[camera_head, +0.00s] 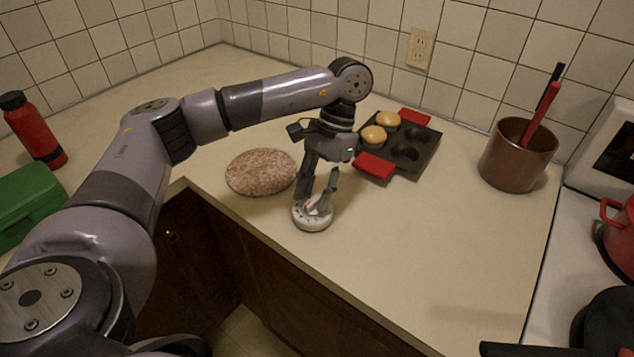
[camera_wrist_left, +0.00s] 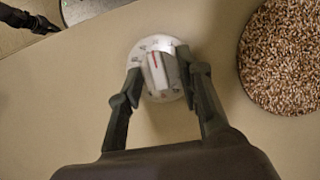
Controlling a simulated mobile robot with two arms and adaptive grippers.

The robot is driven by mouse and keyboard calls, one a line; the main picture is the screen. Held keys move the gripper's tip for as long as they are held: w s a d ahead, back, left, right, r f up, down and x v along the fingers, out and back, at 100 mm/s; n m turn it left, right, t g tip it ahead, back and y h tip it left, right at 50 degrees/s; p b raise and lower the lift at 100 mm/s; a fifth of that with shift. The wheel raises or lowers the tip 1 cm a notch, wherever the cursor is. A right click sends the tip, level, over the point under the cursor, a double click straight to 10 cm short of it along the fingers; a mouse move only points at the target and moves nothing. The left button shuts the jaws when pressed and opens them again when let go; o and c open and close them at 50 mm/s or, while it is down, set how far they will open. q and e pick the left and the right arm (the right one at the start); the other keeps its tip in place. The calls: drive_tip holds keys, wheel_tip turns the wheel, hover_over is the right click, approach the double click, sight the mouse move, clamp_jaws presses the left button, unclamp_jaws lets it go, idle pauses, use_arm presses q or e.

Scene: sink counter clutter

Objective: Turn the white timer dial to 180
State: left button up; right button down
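The white round timer dial (camera_head: 313,217) sits on the counter near its front edge. In the left wrist view its ridged white knob (camera_wrist_left: 158,75) shows a red line, pointing roughly up in the picture. Marks ring the white base (camera_wrist_left: 143,48), too small to read. My left gripper (camera_head: 318,192) reaches down over the dial. In the left wrist view its two fingers (camera_wrist_left: 160,82) stand apart on either side of the knob. Whether they touch it is unclear. My right gripper does not show.
A speckled round mat (camera_head: 261,172) lies left of the dial. Behind is a dark muffin tray (camera_head: 425,153) with red grips and buns (camera_head: 374,136). A brown pot (camera_head: 517,156) stands right, by the stove. A red bottle (camera_head: 36,130) and green box (camera_head: 28,203) are left. The counter right of the dial is clear.

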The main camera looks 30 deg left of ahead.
use_arm(q)
drive_tip(key=v, duration=1.1)
drive_tip(key=shift+w+r, duration=0.15)
drive_tip(key=shift+r, duration=0.25)
drive_tip(key=shift+r, duration=0.1)
